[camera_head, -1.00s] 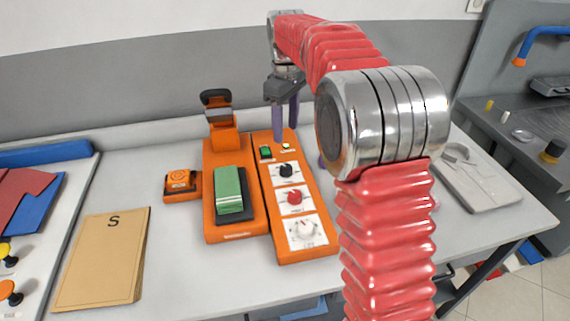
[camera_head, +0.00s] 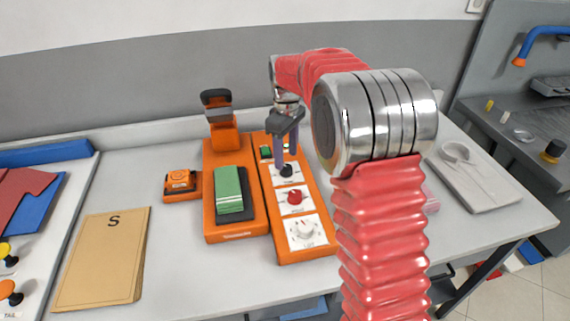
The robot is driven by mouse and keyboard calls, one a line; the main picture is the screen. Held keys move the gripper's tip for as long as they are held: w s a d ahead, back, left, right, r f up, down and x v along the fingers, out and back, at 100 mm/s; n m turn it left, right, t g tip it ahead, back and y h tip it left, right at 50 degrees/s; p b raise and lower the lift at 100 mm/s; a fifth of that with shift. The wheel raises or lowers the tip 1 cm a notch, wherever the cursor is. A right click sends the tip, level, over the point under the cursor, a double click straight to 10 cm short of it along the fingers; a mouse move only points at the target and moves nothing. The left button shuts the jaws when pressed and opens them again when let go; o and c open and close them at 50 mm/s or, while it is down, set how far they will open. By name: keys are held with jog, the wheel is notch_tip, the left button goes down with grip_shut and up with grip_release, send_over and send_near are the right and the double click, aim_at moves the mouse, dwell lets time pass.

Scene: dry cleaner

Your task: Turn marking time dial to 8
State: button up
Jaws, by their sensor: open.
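An orange marking machine with a control panel (camera_head: 313,253) stands on the table. The panel has a black dial (camera_head: 286,171) at the top, a red dial (camera_head: 295,197) in the middle and a white dial (camera_head: 305,229) at the bottom. The labels are too small to read, so I cannot tell which is the marking time dial or its setting. My gripper (camera_head: 285,165) points down over the panel with its purple fingers apart, close to the black dial. They overlap the dial's top in this view; contact cannot be told. A green button (camera_head: 265,151) sits above the dials.
A green block (camera_head: 229,190) lies on the machine's left part, below an upright orange press head (camera_head: 222,130).

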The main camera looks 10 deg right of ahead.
aim_at(286, 166)
jog(key=shift+f, duration=2.15)
jog(key=c, duration=1)
jog(key=shift+a, duration=0.15)
jog(key=shift+c, duration=0.2)
